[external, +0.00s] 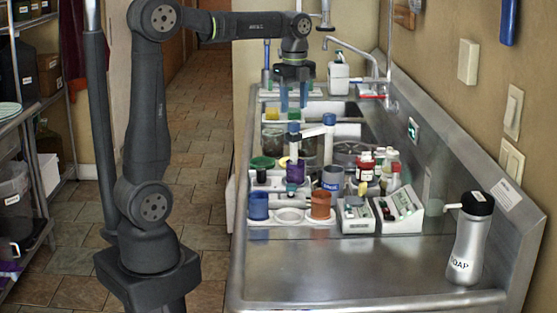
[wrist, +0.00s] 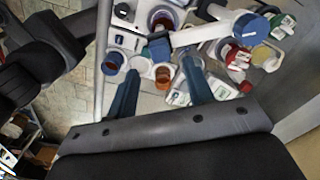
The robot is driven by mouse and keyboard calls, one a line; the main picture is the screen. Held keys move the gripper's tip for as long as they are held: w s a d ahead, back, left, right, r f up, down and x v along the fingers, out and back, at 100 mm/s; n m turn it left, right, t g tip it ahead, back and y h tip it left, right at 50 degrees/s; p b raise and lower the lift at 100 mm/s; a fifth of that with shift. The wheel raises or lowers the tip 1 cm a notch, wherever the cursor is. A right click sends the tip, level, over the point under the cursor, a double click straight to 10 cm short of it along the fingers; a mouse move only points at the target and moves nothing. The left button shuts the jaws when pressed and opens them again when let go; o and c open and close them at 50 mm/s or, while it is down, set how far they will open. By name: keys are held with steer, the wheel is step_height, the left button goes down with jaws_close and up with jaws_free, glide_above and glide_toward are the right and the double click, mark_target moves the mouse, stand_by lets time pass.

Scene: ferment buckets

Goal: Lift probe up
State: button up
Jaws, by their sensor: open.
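A slim upright piece with a blue top (external: 293,128), which looks like the probe, stands at the end of a white horizontal arm from a blue-topped white post (external: 329,142). Its lower end is over or in a purple cup (external: 295,172); I cannot tell which. In the wrist view its blue top (wrist: 158,48) shows beyond my fingertips, and the post's blue cap (wrist: 250,26) is at upper right. My gripper (external: 293,104) points down above the counter, with its two blue fingers apart and nothing between them. It also shows in the wrist view (wrist: 160,66).
A white rack holds a blue cup (external: 258,206) and an orange cup (external: 320,205). White meters (external: 400,210) and several bottles (external: 367,165) crowd the right side. A soap bottle (external: 468,238) stands front right. The steel counter front (external: 340,270) is clear.

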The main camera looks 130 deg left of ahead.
mark_target(294, 122)
steer(key=shift+f, duration=2.75)
